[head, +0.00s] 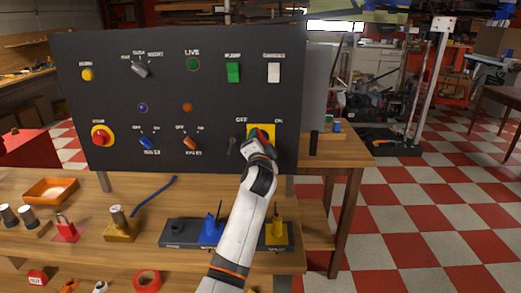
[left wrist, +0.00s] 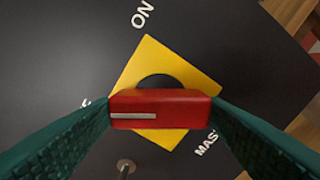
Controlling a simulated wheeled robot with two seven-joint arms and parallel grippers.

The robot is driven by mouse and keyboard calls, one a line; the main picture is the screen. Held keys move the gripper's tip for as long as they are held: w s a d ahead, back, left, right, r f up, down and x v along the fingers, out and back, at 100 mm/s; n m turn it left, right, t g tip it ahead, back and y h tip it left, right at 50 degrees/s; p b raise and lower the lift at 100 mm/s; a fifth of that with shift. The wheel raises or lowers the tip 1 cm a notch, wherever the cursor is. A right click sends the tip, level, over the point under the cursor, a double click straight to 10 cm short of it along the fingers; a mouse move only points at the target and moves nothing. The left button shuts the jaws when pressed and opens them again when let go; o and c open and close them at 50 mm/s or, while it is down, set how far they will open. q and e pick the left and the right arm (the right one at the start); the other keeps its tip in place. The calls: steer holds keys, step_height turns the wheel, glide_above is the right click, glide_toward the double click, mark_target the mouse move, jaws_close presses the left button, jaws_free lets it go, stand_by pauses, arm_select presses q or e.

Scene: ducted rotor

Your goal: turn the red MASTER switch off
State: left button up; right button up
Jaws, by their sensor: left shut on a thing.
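The red MASTER switch handle (left wrist: 160,108) shows in the left wrist view as a bar with a white line on its left part. It sits on a yellow plate (left wrist: 153,60) on the dark panel. The plate looks tilted in this view, with an ON label at its upper left and a partly hidden label at left. In the head view my left gripper (head: 260,144) covers most of the yellow plate (head: 270,128). My right gripper is not in view.
The panel (head: 120,60) also carries a green PUMP switch (head: 233,72), a white rocker (head: 273,73), a red stop button (head: 102,135), knobs and lamps. A small key (head: 232,147) is just left of the yellow plate.

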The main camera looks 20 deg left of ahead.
arm_select(q)
steer(key=shift+f+n+b, duration=0.15)
steer(key=shift+n+b, duration=0.25)
steer(key=shift+n, duration=0.7)
steer(key=o, duration=1)
